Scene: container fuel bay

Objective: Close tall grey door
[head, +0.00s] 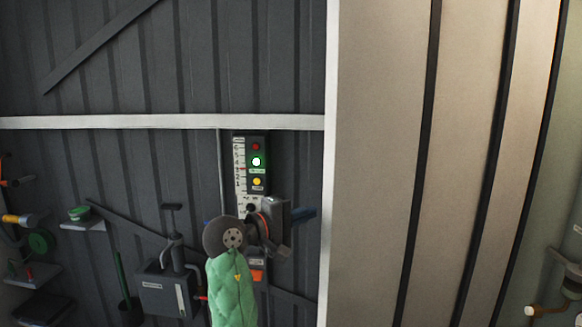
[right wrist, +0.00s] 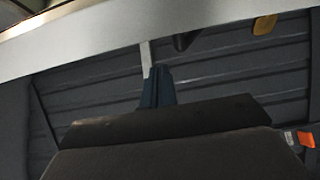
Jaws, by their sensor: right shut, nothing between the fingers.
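A tall pale grey panel (head: 385,160) with dark vertical strips fills much of the right side of the head view. It looks like the tall door, but I cannot tell how far it stands open. Its white left edge runs from top to bottom. My right gripper (head: 306,214) is just left of that edge, at the end of my green-sleeved arm, and points right. Its blue fingers are shut and empty, and they also show in the right wrist view (right wrist: 157,87). I cannot tell whether they touch the edge. My left gripper is out of view.
Behind my arm is a dark corrugated wall (head: 150,70) with a white horizontal rail (head: 160,122). A panel with red, green and yellow lights (head: 257,161) hangs there. A grey pump box (head: 164,292) and shelves with tools (head: 38,273) are at the left.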

